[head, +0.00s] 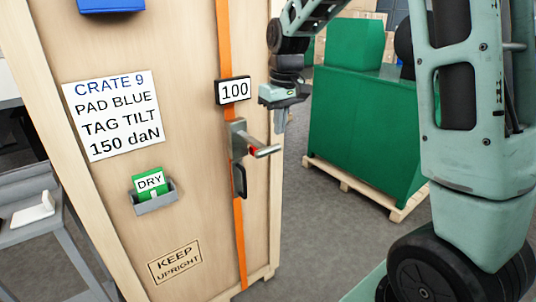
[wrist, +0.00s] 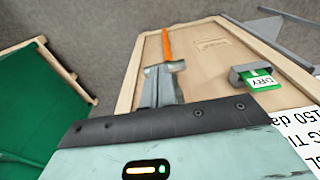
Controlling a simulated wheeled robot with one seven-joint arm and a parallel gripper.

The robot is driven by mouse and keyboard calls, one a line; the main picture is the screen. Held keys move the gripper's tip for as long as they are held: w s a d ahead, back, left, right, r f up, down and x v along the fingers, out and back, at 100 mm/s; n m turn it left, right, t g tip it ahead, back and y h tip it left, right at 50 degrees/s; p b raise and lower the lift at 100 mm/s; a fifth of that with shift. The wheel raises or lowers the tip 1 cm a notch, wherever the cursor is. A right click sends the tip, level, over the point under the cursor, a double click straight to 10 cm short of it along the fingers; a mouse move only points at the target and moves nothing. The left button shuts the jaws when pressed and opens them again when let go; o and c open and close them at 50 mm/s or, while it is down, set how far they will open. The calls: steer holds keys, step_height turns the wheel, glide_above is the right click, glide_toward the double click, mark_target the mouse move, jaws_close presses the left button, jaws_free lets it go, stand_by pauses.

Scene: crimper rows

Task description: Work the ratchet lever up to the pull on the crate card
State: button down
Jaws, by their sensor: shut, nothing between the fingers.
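The wooden crate (head: 190,200) stands upright with a white card (head: 112,115) reading "CRATE 9, PAD BLUE, TAG TILT, 150 daN". An orange strap (head: 224,45) runs down its face. A display (head: 233,90) on the strap reads 100. Below it is the grey ratchet (head: 238,138), its lever (head: 265,151) sticking out to the right with some red near it. My gripper (head: 281,122) is shut and empty, just above and right of the lever, apparently apart from it. In the wrist view my fingers (wrist: 160,88) partly cover the ratchet area.
A green DRY tag (head: 149,182) sits in a grey holder (head: 155,198). A blue pad (head: 110,5) is at the crate's top. A green machine (head: 365,130) on a pallet stands at right, a grey cart (head: 40,240) at left. Floor is clear between crate and machine.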

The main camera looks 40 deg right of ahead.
step_height(320, 180, up, 7)
steer(key=shift+s+r+b, duration=0.15)
steer(key=shift+s+b, duration=0.15)
steer(key=shift+s, duration=0.1)
stand_by(0.7)
steer(key=s+a+f+n, duration=0.2)
steer(key=s+a+f, duration=0.15)
steer(key=a, duration=0.55)
steer(key=s+a+f+n, duration=0.1)
steer(key=s+a+f, duration=0.25)
steer(key=a, duration=0.55)
steer(key=s+a+f+n, duration=0.2)
steer(key=s+a+f, duration=0.2)
steer(key=s, duration=0.6)
steer(key=s+a+f+n+g, duration=0.1)
steer(key=s+a+f+n, duration=0.1)
steer(key=s, duration=0.7)
steer(key=shift+s+a+f+y, duration=0.35)
steer(key=shift+a+f, duration=0.5)
steer(key=shift+a, duration=0.4)
